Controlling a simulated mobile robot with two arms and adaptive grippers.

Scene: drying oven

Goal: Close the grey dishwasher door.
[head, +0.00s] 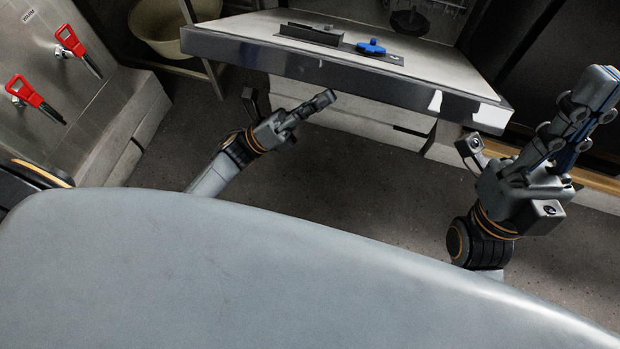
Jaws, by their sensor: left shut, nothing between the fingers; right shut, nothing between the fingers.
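The grey dishwasher door (350,75) is open at the top of the head view. It lies lowered, with its pale inner face up and its dark metallic edge towards me. A dark dispenser panel with a blue cap (371,47) is on the inner face. My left gripper (325,98) is shut and empty, and appears in front of and below the door's near edge. My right gripper (600,88) is shut and empty, pointing up, to the right of the door's right corner. The dishwasher's interior is mostly cut off by the top edge.
A steel unit with two red-handled valves (35,97) stands at the left. A beige bowl (160,25) sits on a shelf at the back left. A wooden-coloured edge (597,183) runs behind my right gripper. Dark floor (350,165) lies clear between my arms.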

